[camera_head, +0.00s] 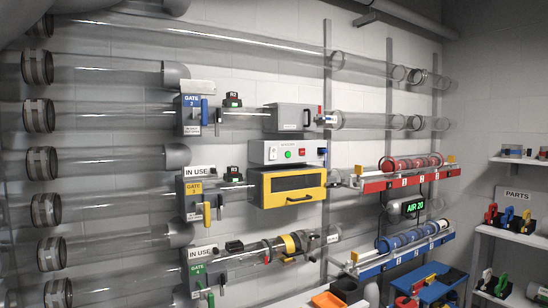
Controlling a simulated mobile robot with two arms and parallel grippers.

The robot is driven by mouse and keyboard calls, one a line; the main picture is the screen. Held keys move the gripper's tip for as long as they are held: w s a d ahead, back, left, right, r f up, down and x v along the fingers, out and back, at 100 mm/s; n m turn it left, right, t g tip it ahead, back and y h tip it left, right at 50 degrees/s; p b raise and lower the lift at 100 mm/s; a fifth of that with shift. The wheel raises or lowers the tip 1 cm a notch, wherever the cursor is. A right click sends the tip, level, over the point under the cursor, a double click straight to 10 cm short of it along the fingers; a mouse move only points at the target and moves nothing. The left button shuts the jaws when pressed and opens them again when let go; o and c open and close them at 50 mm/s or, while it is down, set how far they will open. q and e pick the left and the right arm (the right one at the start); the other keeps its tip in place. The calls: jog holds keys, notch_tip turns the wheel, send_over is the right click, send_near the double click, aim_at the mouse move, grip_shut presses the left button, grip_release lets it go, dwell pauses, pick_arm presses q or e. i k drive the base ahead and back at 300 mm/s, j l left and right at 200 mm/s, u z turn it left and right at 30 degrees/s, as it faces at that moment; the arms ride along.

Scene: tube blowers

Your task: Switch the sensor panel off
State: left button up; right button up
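No panel in view carries a label that I can read as a sensor panel. A white control box (288,153) is on the wall in the middle, above a yellow-framed unit with a dark window (291,185). Neither of my grippers is in view.
Clear tubes run along the wall. At left are gates 2 (192,115), 3 (194,194) and 4 (199,275); "IN USE" signs hang above gates 3 and 4. Red (385,183) and blue (385,264) racks jut out at right, beside parts shelves (515,234).

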aim_at(273, 152)
jog(key=i+l, duration=0.25)
jog(key=i, duration=0.25)
jog(key=i+l+z, duration=0.1)
jog(key=i, duration=0.35)
jog(key=i+l, duration=0.3)
jog(key=i, duration=0.2)
